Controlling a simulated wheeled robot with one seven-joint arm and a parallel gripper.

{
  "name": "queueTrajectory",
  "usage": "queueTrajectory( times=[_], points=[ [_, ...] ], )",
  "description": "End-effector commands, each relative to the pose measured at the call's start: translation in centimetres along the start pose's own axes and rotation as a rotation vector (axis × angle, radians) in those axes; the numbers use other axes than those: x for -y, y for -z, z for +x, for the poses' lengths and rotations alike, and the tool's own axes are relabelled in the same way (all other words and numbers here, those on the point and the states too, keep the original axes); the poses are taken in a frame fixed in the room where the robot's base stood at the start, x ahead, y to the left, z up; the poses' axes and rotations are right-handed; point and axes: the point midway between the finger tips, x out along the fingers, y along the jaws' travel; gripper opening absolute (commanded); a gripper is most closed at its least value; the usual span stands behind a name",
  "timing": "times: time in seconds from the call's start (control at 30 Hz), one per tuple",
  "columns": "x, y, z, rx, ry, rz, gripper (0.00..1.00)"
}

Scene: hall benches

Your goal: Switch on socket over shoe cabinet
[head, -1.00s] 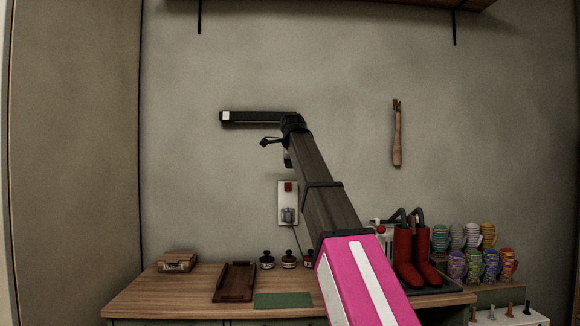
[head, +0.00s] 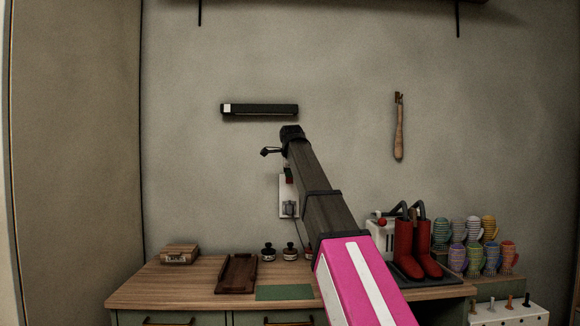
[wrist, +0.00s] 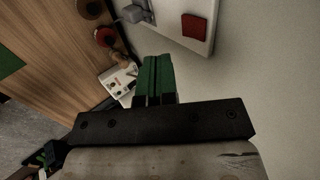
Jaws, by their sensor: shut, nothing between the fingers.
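A white socket plate (head: 285,209) with a grey plug (head: 290,208) in its lower half is on the wall over the wooden-topped shoe cabinet (head: 195,290). Its red switch (wrist: 194,27) shows whole in the wrist view, beside the grey plug (wrist: 132,12). My gripper (wrist: 158,60) has its green fingers shut together and empty. In the wrist view the fingertips are below and left of the switch, apart from it in the picture. In the head view my gripper (head: 288,174) overlaps the top of the plate and mostly hides the switch. I cannot tell whether they touch.
A black bar (head: 260,110) is on the wall above the socket. Small jars (head: 268,253), a brown tray (head: 236,274) and a wooden box (head: 180,255) stand on the cabinet. Red boots (head: 403,250) and several striped mugs (head: 473,232) are at right.

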Motion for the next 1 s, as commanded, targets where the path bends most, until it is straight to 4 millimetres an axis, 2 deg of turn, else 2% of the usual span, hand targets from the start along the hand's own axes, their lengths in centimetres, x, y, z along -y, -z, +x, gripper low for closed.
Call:
queueTrajectory(
  times=[0.2, 0.4, 0.6, 1.0],
  points=[
    [0.1, 0.0, 4.1, 0.0, 0.0, 0.0, 0.0],
    [1.9, 0.0, 6.1, 0.0, 0.0, 0.0, 0.0],
    [2.3, 0.0, 6.8, 0.0, 0.002, 0.0, 0.0],
    [2.2, 0.0, 7.0, 0.0, 0.013, 0.0, 0.0]
  ],
)
